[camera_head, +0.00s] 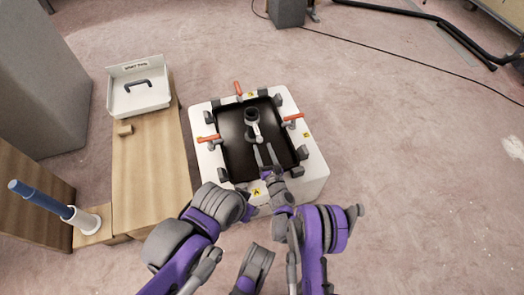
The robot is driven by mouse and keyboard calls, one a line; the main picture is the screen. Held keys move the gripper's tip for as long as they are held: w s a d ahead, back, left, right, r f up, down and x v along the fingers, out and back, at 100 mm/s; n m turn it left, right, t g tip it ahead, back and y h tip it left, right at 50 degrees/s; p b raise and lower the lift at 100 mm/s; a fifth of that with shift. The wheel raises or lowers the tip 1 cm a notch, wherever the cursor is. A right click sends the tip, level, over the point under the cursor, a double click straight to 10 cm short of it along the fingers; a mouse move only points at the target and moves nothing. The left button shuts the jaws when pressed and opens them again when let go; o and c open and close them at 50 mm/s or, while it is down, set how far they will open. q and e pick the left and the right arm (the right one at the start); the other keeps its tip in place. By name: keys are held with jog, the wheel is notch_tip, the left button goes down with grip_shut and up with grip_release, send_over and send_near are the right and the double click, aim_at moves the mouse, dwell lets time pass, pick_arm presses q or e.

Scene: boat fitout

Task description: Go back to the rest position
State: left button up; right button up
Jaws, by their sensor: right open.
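My right gripper (266,156) is over the near part of the dark recessed panel (233,150) of a white box-shaped stand (317,176). Its two fingers are apart with nothing seen between them. A grey-and-black fitting (252,124) stands on the panel just beyond the fingertips, and the gripper appears clear of it. I cannot tell the exact height of the fingers above the panel. My left arm comes in from the lower left and bends near the stand's near-left corner. Its gripper fingers do not show.
Orange-handled clamps (293,117) and dark blocks ring the panel. A blue rod stands in a white holder (84,222). Floor at right is open; a cable crosses behind.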

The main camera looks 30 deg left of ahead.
jog(key=shift+d+r, duration=0.1)
dwell(0.6)
jog(key=w+d+r+n+g, duration=0.1)
jog(key=w+d+r+n, duration=0.1)
jog(key=d+r+n, duration=0.3)
jog(key=w+d+r+n+g, duration=0.1)
jog(key=r+n, duration=0.2)
jog(key=r, duration=0.4)
jog(key=s+d+r+n+g+h, duration=0.2)
jog(key=s+d+r+n, duration=0.1)
jog(key=d+r+n, duration=0.55)
jog(key=s+d+n+g+h, duration=0.4)
jog(key=s+d+n+h, duration=0.8)
jog(key=s+d, duration=1.85)
pick_arm(q)
notch_tip(320, 180, up, 29)
jog(key=t+p, duration=0.1)
jog(key=p, duration=2.5)
jog(key=shift+w+f, duration=0.15)
jog(key=shift+w, duration=0.15)
pick_arm(e)
notch_tip(320, 180, up, 28)
jog(key=w+y, duration=0.1)
jog(key=w, duration=0.2)
jog(key=shift+d+r+t, duration=0.15)
jog(key=shift+d+t, duration=0.2)
jog(key=shift+t, duration=0.05)
